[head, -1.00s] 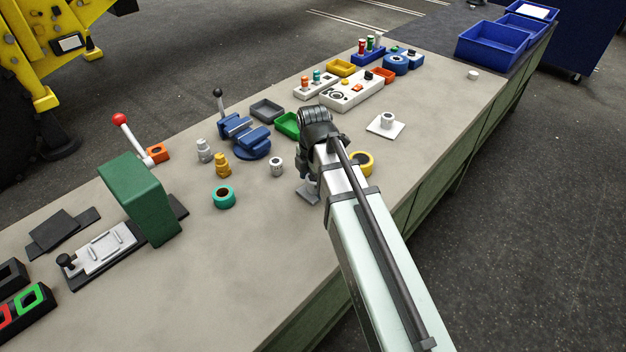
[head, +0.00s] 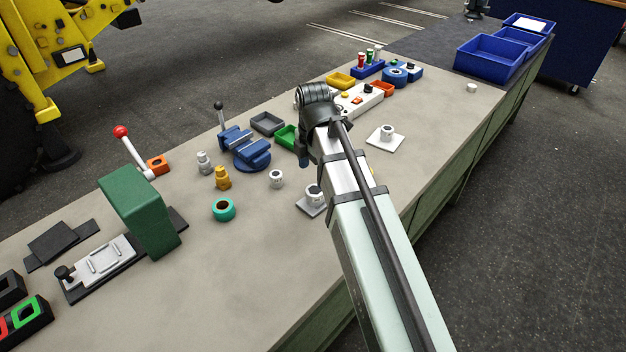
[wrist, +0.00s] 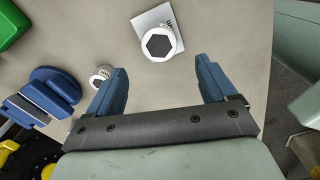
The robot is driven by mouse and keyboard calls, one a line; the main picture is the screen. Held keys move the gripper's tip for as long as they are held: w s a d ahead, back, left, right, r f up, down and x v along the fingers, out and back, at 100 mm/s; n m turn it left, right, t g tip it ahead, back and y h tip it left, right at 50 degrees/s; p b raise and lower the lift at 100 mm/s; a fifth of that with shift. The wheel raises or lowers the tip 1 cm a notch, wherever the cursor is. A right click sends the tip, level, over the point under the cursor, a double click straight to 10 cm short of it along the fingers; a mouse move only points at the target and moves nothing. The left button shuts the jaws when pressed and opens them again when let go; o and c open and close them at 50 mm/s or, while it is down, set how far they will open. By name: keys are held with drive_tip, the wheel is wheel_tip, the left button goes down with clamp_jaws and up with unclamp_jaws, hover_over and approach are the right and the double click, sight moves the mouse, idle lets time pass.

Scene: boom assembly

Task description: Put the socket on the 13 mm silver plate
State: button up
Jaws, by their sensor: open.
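A white socket (head: 314,193) with a dark hexagonal hole stands upright on a square silver-grey plate (head: 309,208). In the wrist view the socket (wrist: 158,43) stands over part of the plate (wrist: 144,22), off toward one edge; the plate's size marking is not readable. My gripper (wrist: 160,66) is open and empty, its blue fingers apart, with the socket just beyond the fingertips and touching neither. In the head view my arm mostly hides the gripper; a blue finger (head: 304,161) shows above the plate. A smaller white socket (head: 276,179) stands loose to the left and shows by the left finger (wrist: 101,76).
A second plate (head: 379,143) with a white piece (head: 387,132) on it lies to the right. A blue vise (head: 247,148), green tray (head: 286,137), teal ring (head: 223,209) and brass fitting (head: 222,177) stand left. The front tabletop is bare.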

drive_tip(key=shift+r, duration=1.65)
